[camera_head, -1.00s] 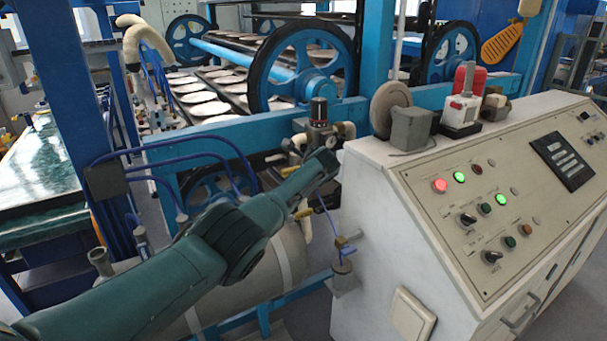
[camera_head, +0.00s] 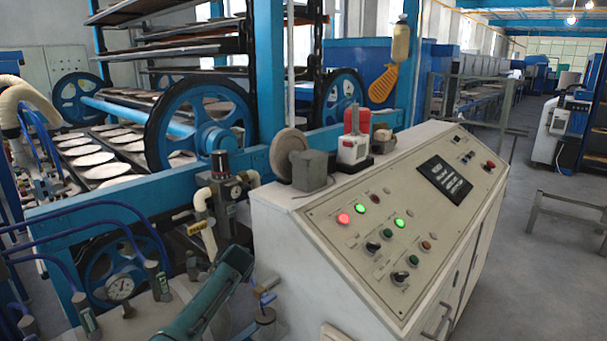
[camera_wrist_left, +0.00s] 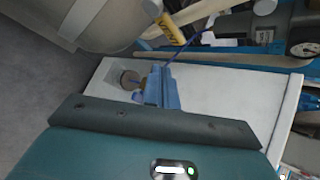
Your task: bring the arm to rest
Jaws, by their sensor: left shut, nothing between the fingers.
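My left arm (camera_head: 205,302) is teal and comes in from the bottom edge of the head view, in front of the left end of the control console. In the left wrist view, the blue-grey fingers of my left gripper (camera_wrist_left: 158,88) are shut and empty. Behind them lies a pale panel. My right gripper is in neither view.
The cream control console (camera_head: 290,235) stands close to the right of my arm, with lit red and green buttons. The blue plate dryer (camera_head: 125,200) with its wheels is behind. Clear floor (camera_head: 540,270) lies at the right.

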